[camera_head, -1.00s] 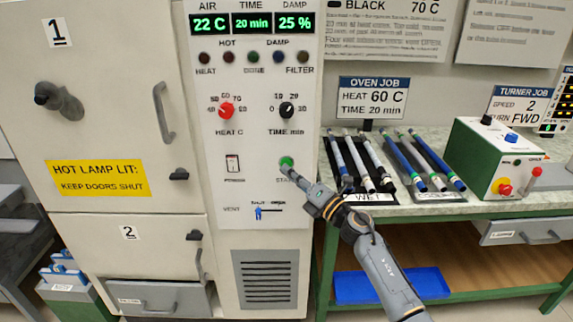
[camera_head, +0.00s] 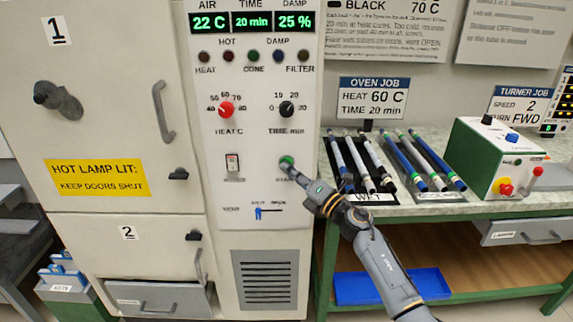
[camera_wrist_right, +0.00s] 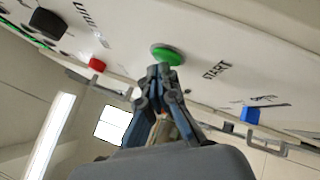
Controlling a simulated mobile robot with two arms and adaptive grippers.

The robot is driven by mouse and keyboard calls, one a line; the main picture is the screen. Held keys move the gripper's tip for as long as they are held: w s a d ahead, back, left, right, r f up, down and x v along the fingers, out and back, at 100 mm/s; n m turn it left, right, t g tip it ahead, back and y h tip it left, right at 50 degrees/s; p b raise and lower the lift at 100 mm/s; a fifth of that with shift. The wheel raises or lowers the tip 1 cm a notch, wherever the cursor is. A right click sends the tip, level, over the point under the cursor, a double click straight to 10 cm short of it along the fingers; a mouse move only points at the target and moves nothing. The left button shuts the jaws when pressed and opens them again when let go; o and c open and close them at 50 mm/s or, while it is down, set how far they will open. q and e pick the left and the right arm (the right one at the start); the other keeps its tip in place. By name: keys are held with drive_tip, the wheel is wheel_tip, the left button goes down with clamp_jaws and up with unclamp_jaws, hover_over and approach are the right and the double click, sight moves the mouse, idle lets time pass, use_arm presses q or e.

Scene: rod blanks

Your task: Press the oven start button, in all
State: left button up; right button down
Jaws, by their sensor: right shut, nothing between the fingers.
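The green start button (camera_head: 286,161) sits on the white oven control panel (camera_head: 225,140), below the time knob. It also shows in the right wrist view (camera_wrist_right: 167,55), beside the word START. My right gripper (camera_head: 292,170) is shut and empty, with its fingertips at the button's lower edge. In the right wrist view the shut fingertips (camera_wrist_right: 160,72) are right by the button and overlap its near edge; I cannot tell whether they touch it. The displays (camera_head: 252,21) read 22 C, 20 min and 25 %. My left gripper is not in view.
The red heat knob (camera_head: 226,109), power switch (camera_head: 233,165) and blue vent slider (camera_head: 258,213) are on the same panel. To the right, a bench (camera_head: 420,207) holds several rods and a green turner box (camera_head: 492,160). A blue tray (camera_head: 390,286) lies below.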

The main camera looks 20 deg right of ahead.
drive_tip(key=shift+w+d, duration=0.1)
drive_tip(key=shift+w, duration=0.15)
drive_tip(key=shift+s+r, duration=0.1)
drive_tip(key=shift+s, duration=0.05)
idle(0.4)
drive_tip(key=shift+s+a+p, duration=0.25)
drive_tip(key=shift+s+p, duration=0.05)
drive_tip(key=shift+s, duration=0.35)
drive_tip(key=s+p, duration=0.1)
drive_tip(key=s, duration=0.1)
drive_tip(key=s+a+p, duration=0.1)
drive_tip(key=s, duration=0.1)
drive_tip(key=shift+s+a+p, duration=0.2)
drive_tip(key=shift+s+p, duration=0.1)
drive_tip(key=shift+s, duration=0.1)
idle(0.3)
